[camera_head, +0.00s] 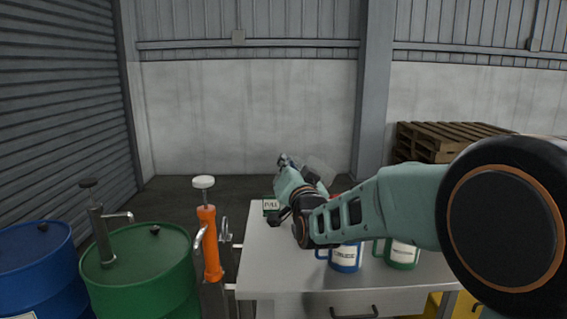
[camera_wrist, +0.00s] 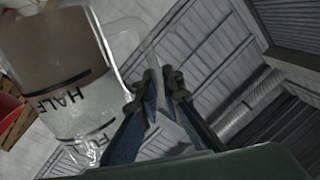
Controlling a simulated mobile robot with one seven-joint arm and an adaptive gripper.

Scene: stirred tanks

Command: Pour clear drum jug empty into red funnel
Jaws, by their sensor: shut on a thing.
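The clear jug (camera_wrist: 70,60) fills the left of the wrist view, with black HALF and FULL marks on its wall. It is tilted in my grasp. My gripper (camera_wrist: 162,85) is shut on its handle. I cannot tell surely how much liquid is in it. In the head view the jug (camera_head: 320,170) shows faintly above the table, partly behind my arm, and my gripper (camera_head: 287,161) is beside it. A red thing, perhaps the red funnel (camera_wrist: 10,112), shows at the left edge of the wrist view. My arm hides most of that area in the head view.
A blue jug (camera_head: 345,259) and a green jug (camera_head: 402,255) stand on the grey table (camera_head: 275,275) under my arm. A small sign (camera_head: 271,206) is at its back left. An orange pump (camera_head: 209,245), green drum (camera_head: 140,280) and blue drum (camera_head: 35,270) stand left.

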